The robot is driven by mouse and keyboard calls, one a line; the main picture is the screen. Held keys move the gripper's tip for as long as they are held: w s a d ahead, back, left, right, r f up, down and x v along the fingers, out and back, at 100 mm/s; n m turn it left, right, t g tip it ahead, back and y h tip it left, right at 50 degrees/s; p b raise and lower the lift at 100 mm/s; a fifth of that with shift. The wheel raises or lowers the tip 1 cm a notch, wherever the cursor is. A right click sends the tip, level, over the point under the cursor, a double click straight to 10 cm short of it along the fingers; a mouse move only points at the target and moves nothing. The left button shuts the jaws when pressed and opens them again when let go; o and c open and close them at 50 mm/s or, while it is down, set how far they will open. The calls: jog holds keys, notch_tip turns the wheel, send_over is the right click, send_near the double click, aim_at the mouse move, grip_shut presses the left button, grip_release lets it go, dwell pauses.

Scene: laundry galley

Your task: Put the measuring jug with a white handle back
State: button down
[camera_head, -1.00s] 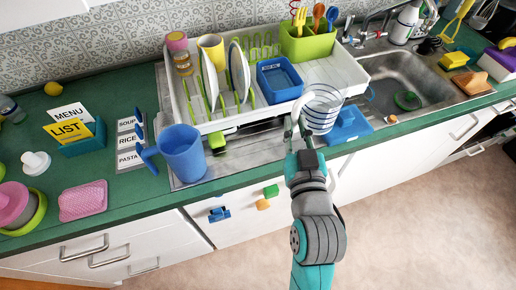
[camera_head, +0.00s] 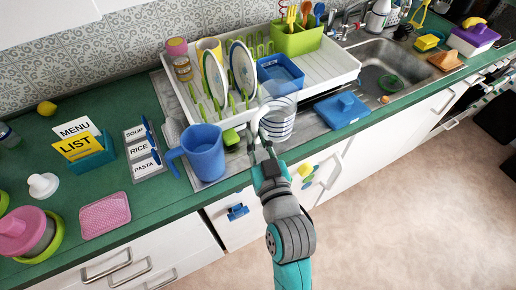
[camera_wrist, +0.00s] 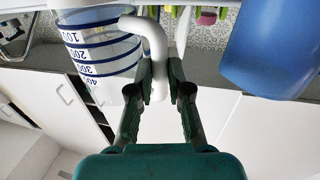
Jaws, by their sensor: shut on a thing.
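The measuring jug (camera_head: 278,122) is clear with dark blue bands and a white handle. In the wrist view the jug (camera_wrist: 98,45) shows its numbers, and its white handle (camera_wrist: 156,50) lies between my fingers. My gripper (camera_head: 262,148) is shut on the handle; the wrist view shows the gripper (camera_wrist: 158,78) too. The jug is in front of the white dish rack (camera_head: 330,68), beside a blue pitcher (camera_head: 204,152), near the counter's front edge. I cannot tell whether its base touches anything.
The blue pitcher stands close on the left, and also shows in the wrist view (camera_wrist: 275,50). Plates (camera_head: 243,68) and a blue bin (camera_head: 280,75) fill part of the rack. Green counter (camera_head: 125,100) is partly bare at left.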

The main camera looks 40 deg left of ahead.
jog(key=shift+f, duration=2.4)
jog(key=c, duration=1.1)
grip_release()
jog(key=shift+r, duration=0.1)
jog(key=shift+r, duration=0.1)
jog(key=v, duration=1.2)
